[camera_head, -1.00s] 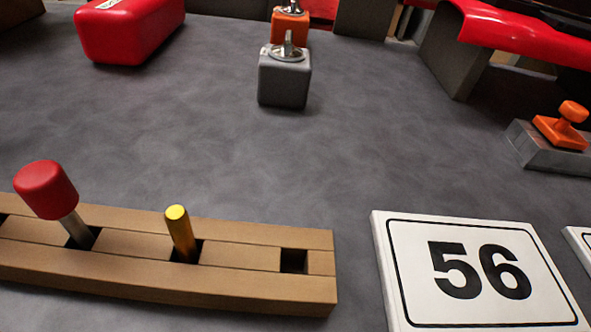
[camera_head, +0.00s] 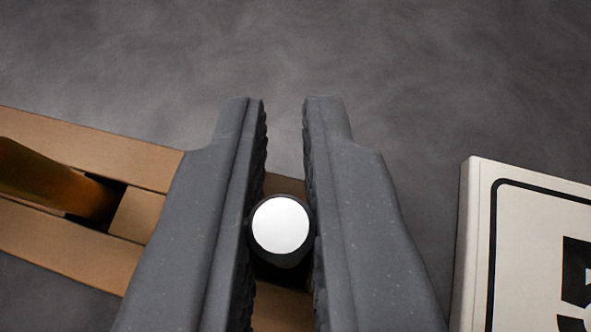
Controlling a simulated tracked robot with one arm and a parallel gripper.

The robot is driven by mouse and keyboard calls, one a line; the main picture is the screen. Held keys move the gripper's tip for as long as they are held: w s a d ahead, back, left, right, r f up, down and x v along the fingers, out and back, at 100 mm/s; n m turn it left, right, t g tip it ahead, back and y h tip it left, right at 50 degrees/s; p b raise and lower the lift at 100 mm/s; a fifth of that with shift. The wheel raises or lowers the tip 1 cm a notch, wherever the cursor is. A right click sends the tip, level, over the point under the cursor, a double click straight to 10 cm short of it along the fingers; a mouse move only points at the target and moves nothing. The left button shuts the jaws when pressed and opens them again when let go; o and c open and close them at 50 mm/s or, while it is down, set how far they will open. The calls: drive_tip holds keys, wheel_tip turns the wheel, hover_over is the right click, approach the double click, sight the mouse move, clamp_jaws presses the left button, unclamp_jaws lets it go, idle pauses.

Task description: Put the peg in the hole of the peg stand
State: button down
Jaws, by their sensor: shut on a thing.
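My gripper (camera_head: 285,120) reaches in from the bottom of the view, its two dark grey fingers shut on a peg. The peg (camera_head: 281,226) shows a round white top face with a dark body below, seen nearly end-on. It is over the right end of the wooden peg stand (camera_head: 130,158), where the square hole lies. The fingers and the peg hide most of that hole, so I cannot tell whether the peg's lower end is in it or above it.
A gold peg (camera_head: 52,185) stands in another slot of the stand, left of my gripper. A white number board (camera_head: 478,240) lies to the right, with a gap of grey surface between. The grey surface (camera_head: 400,80) beyond the stand is clear.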

drive_tip(key=c, duration=1.5)
unclamp_jaws()
drive_tip(key=shift+s, duration=0.1)
drive_tip(key=p+v, duration=0.3)
drive_tip(key=v, duration=0.8)
wheel_tip(320, 180, up, 21)
drive_tip(key=s+t, duration=0.2)
drive_tip(key=s, duration=0.1)
drive_tip(key=s+r, duration=0.6)
drive_tip(key=r, duration=0.5)
drive_tip(key=s+r+t, duration=0.1)
drive_tip(key=s+r, duration=0.6)
drive_tip(key=r, duration=0.4)
drive_tip(key=shift+a+n+y, duration=0.2)
drive_tip(key=shift+n+y, duration=0.1)
drive_tip(key=shift+s, duration=0.1)
